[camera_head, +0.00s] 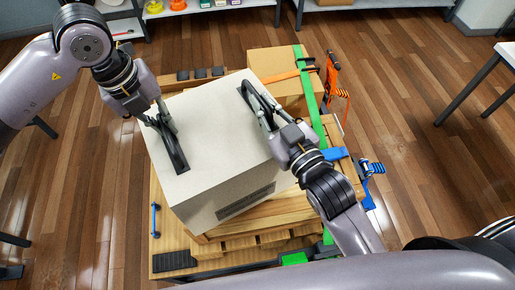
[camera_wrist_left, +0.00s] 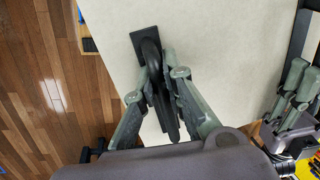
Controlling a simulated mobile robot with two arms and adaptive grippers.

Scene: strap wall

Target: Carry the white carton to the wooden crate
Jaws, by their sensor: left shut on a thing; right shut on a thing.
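The white carton (camera_head: 215,125) is in the middle of the head view, turned at an angle, with a dark printed patch on its front side. It has two black handles on top. My left gripper (camera_head: 164,124) is shut on the left handle (camera_head: 178,158), also seen close up in the left wrist view (camera_wrist_left: 142,42). My right gripper (camera_head: 270,116) is shut on the right handle (camera_head: 252,95). A slatted wooden crate (camera_head: 270,222) shows below the carton's front right edge. The carton hides much of it, and I cannot tell whether they touch.
A brown cardboard box (camera_head: 272,62) stands behind, with a green strap (camera_head: 307,82) running past its right side. Orange straps (camera_head: 332,75) and a blue ratchet (camera_head: 370,168) lie at the right. A wooden tabletop (camera_head: 168,235) extends front left. Open floor (camera_head: 420,100) lies right.

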